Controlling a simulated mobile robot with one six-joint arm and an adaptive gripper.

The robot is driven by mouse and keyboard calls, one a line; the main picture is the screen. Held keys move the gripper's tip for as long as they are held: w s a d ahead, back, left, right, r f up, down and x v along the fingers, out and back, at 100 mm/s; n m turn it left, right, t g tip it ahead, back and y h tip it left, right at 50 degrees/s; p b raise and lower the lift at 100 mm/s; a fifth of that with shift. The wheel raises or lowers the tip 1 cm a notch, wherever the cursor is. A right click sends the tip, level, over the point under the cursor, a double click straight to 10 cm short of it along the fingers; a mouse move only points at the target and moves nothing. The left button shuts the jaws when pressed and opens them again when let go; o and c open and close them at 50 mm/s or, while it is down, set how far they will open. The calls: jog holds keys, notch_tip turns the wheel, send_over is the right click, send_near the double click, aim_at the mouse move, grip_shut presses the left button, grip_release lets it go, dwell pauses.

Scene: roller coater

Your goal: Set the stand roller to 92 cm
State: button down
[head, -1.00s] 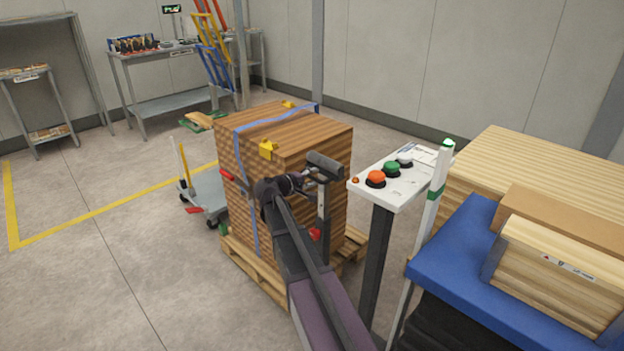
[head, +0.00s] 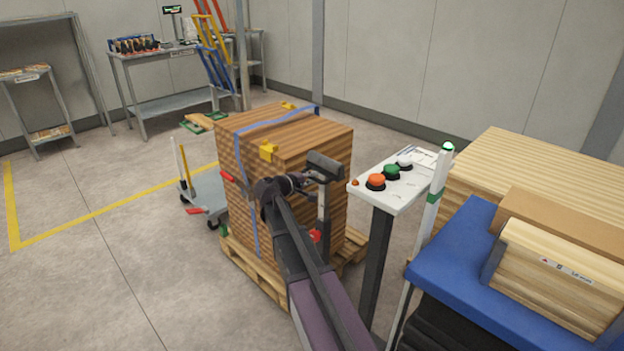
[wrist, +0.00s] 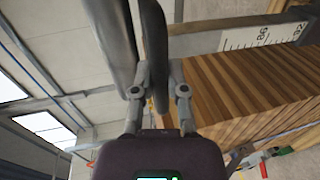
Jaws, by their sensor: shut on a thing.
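The stand roller (head: 325,164) is a dark grey roller on top of a slim grey post (head: 324,205), in front of the brown stack. A red knob (head: 315,236) sits low on the post. My gripper (head: 306,182) is just under the roller, at the post's upper left side. In the wrist view my gripper (wrist: 158,65) is shut on the upper part of the stand roller, where dark grey parts fill the space by the fingers. A white scale (wrist: 265,36) with black marks runs along the post there. Its numbers stand turned and are hard to read.
The strapped brown stack (head: 285,150) on a pallet (head: 262,275) is close behind the post. A button panel (head: 398,183) stands to the right, beside a white post with a green band (head: 434,195). A blue-topped table (head: 450,260) with wood pieces is at right.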

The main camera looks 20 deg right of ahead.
jog(key=c, duration=0.6)
grip_release()
jog(key=shift+r, duration=0.1)
jog(key=shift+c, duration=0.2)
jog(key=shift+f, duration=0.2)
jog(key=shift+f+b, duration=0.35)
jog(key=shift+b, duration=0.15)
jog(key=p+v, duration=0.3)
jog(key=v, duration=1.1)
jog(key=s+a+f+m+g+y+p, duration=0.1)
jog(key=s+a+f+g+y+p, duration=0.1)
jog(key=s, duration=0.6)
jog(key=s+a+f+m+g+y+p, duration=0.2)
jog(key=s+a+f+y+p, duration=0.2)
jog(key=s+y, duration=0.5)
jog(key=shift+s+f+m+g+y, duration=0.3)
jog(key=shift+f+g, duration=0.1)
jog(key=shift+f, duration=0.5)
jog(key=shift+a, duration=0.15)
